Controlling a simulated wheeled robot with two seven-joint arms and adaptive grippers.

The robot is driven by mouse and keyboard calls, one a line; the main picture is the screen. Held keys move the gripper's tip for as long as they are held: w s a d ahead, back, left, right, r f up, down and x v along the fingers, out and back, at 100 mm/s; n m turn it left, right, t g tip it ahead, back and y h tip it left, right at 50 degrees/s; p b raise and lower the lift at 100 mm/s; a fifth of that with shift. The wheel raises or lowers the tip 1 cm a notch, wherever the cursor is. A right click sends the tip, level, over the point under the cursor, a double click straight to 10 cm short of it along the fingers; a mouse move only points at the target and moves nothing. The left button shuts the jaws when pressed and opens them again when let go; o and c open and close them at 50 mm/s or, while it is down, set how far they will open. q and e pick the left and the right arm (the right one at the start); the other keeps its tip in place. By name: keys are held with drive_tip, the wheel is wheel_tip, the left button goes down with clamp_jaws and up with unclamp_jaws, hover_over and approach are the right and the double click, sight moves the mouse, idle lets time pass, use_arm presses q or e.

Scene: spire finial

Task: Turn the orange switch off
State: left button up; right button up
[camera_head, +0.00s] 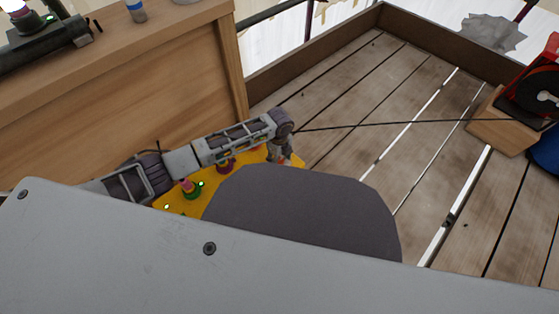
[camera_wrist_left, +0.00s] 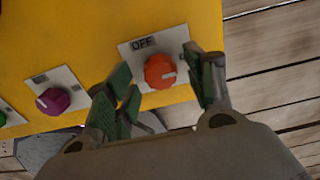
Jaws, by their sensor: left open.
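The orange switch (camera_wrist_left: 160,71) is a round knob on a white plate marked OFF (camera_wrist_left: 142,43) at its upper left, on a yellow panel (camera_wrist_left: 95,25). A pale mark shows on the knob's right side. My left gripper (camera_wrist_left: 158,78) is open, with its green-padded fingers on either side of the knob. I cannot tell whether they touch it. In the head view, the left gripper (camera_head: 283,152) is at the far end of the yellow panel (camera_head: 173,202), and the orange switch is mostly hidden there. My right gripper is not in view.
A purple knob (camera_wrist_left: 53,101) and a green knob (camera_wrist_left: 3,118) sit left of the orange one. A wooden cabinet (camera_head: 150,90) stands behind the panel. Plank floor (camera_head: 350,110) lies right. A wooden block (camera_head: 500,122) with a red device stands far right, with a cable running to it.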

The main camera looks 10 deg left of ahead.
use_arm(q)
drive_tip(key=shift+f, duration=0.35)
drive_tip(key=c, duration=1)
